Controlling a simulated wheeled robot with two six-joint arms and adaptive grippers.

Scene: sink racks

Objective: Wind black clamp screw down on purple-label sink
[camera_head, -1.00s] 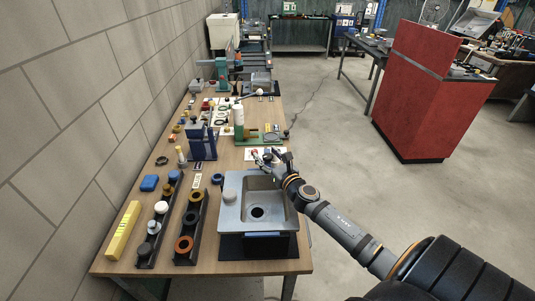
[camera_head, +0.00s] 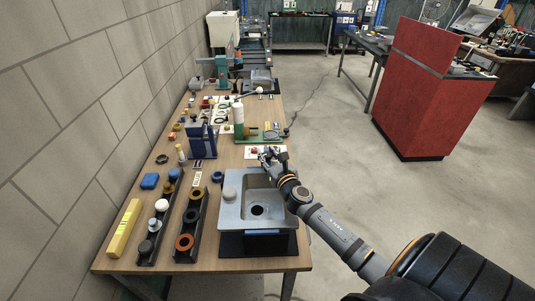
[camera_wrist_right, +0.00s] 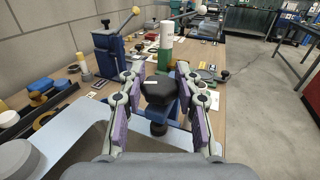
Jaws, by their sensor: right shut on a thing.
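My right gripper (camera_head: 272,156) is at the sink's far right edge. In the right wrist view, its two purple-padded fingers (camera_wrist_right: 160,94) are on either side of a black clamp screw head (camera_wrist_right: 158,88) and shut on it. A blue clamp part and a second dark round piece show below the head. Finger contact is hard to make out. My left gripper is not in view.
Beyond stand a blue press (camera_head: 203,142) and a white-and-green bottle (camera_head: 239,118). The floor right of the bench is open up to a red cabinet (camera_head: 411,105).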

